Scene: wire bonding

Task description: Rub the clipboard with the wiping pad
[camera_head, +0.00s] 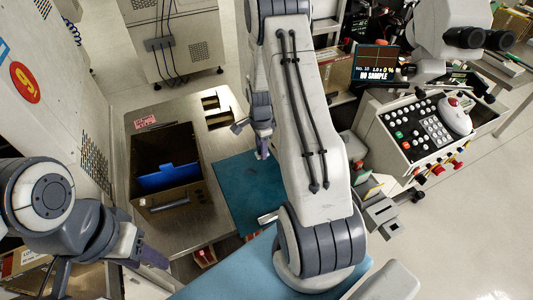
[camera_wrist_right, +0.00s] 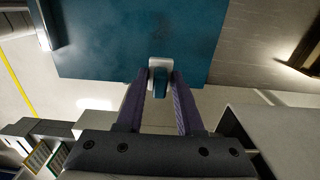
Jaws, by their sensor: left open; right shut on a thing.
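The clipboard appears to be the flat teal board (camera_head: 235,190) on the metal bench, partly hidden by my right arm. In the right wrist view the teal board (camera_wrist_right: 110,45) fills the upper part, with a metal clip at its left edge. My right gripper (camera_head: 262,150) is over the board. In the wrist view its fingers (camera_wrist_right: 160,85) are shut on a small white and teal block, the wiping pad (camera_wrist_right: 160,64). The pad overlaps the board's near edge; I cannot tell if it touches. My left gripper (camera_head: 150,258) is open and empty at the lower left, away from the board.
A dark open box (camera_head: 160,207) with a blue panel (camera_head: 170,177) inside stands left of the board. A control console (camera_head: 430,125) and a small screen (camera_head: 375,63) are at the right. A light blue surface (camera_head: 230,275) lies at the front. Bare bench (camera_head: 200,228) shows between box and board.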

